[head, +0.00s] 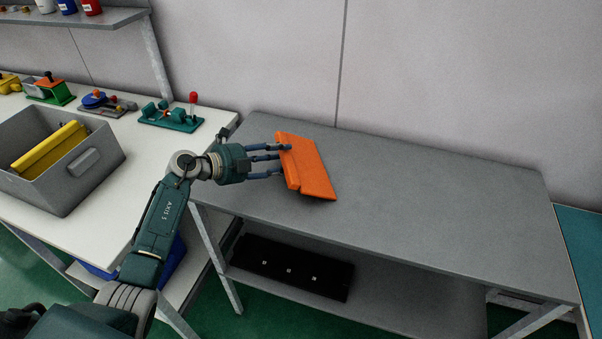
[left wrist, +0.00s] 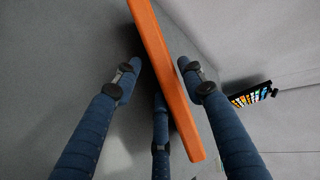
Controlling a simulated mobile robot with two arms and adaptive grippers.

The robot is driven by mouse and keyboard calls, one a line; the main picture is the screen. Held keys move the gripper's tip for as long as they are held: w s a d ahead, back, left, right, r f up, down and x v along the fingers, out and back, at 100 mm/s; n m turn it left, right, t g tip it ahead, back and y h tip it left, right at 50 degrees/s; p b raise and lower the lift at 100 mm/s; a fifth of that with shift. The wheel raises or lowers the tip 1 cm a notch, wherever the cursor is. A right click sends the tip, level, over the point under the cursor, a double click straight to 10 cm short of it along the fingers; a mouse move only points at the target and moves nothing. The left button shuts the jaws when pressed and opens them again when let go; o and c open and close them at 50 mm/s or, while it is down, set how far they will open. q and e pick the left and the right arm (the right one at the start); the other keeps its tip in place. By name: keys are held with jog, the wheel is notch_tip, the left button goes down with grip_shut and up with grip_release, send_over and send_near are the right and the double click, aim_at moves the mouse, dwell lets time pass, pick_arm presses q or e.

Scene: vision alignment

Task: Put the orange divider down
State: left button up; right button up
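The orange divider (head: 312,170) is a flat plate over the left part of the grey table (head: 430,205). My left gripper (head: 284,158) reaches it from the left, with its blue fingers at the plate's left edge. One finger lies over the near face, and the others end at its edge. In the left wrist view the divider (left wrist: 165,70) runs tilted between the fingers (left wrist: 160,75), one to its right and two to its left. My right gripper is not in view.
A white bench (head: 150,160) at left holds a grey bin (head: 60,190) with yellow pieces (head: 50,148) and a green fixture with a red knob (head: 172,117). A black panel (head: 290,268) lies on the lower shelf. The grey table's middle and right are clear.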

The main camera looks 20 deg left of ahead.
pick_arm(q)
jog(key=shift+s+a+r, duration=0.15)
jog(key=shift+a, duration=0.05)
jog(key=p+v, duration=0.4)
jog(key=v, duration=0.2)
jog(key=shift+s+a+r, duration=0.2)
jog(key=shift+s+a, duration=0.15)
jog(key=shift+s, duration=0.15)
jog(key=shift+s+a, duration=0.1)
jog(key=shift+s, duration=0.05)
jog(key=shift+p, duration=0.3)
